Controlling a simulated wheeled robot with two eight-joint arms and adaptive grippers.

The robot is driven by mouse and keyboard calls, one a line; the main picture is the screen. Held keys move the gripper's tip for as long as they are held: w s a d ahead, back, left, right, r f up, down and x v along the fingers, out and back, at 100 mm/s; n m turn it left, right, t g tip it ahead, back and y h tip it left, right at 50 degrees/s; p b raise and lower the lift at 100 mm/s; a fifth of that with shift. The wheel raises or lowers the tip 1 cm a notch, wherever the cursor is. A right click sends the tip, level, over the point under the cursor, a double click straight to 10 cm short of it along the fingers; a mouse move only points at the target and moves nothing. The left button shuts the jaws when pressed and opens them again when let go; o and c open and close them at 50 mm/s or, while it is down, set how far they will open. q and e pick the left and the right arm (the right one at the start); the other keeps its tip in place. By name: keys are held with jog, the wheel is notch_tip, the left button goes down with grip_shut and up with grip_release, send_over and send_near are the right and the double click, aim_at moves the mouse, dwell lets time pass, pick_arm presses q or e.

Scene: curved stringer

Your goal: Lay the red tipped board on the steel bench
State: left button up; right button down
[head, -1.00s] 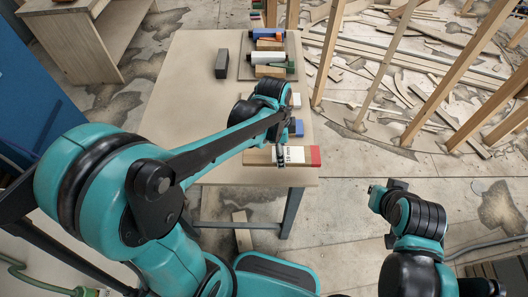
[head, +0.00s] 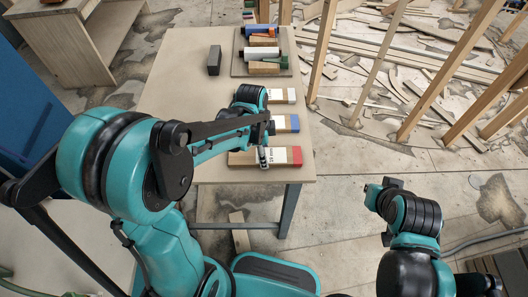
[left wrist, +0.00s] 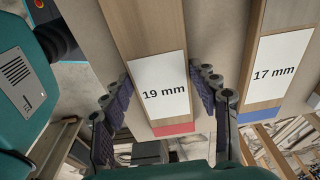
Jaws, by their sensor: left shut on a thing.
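The red tipped board (head: 240,159) is light wood with a white label and a red end, near the front right of the bench top (head: 205,120), which stands on grey metal legs. In the left wrist view the board (left wrist: 150,30) has a label reading 19 mm. My left gripper (head: 264,158) is shut on it near the label; its fingers (left wrist: 160,105) flank the board's sides. I cannot tell whether the board touches the top. My right arm's end (head: 388,186) is off the bench at the right; its fingers do not show clearly.
A blue tipped board (head: 291,123), labelled 17 mm in the wrist view, lies just behind, then a white-ended board (head: 283,96). A dark block (head: 214,60) and a tray (head: 240,69) of coloured items are farther back. Wooden posts (head: 325,45) stand right. The bench's left middle is clear.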

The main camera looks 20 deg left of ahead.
pick_arm(q)
jog(key=o, duration=1.3)
jog(key=shift+o, duration=0.2)
jog(key=shift+r+p, duration=0.2)
jog(key=shift+p, duration=0.1)
notch_tip(320, 180, up, 11)
jog(key=a+p, duration=0.1)
jog(key=p, duration=0.3)
jog(key=s+a+r+n+t, duration=0.2)
jog(key=s+n+t, duration=0.1)
jog(key=s+n, duration=0.2)
jog(key=s+a+r+n+t+y, duration=0.1)
jog(key=s+n+t, duration=0.2)
jog(key=n, duration=0.6)
jog(key=shift+s+a+r+n+t, duration=0.35)
jog(key=shift+s+n+t, duration=0.05)
jog(key=shift+s, duration=0.75)
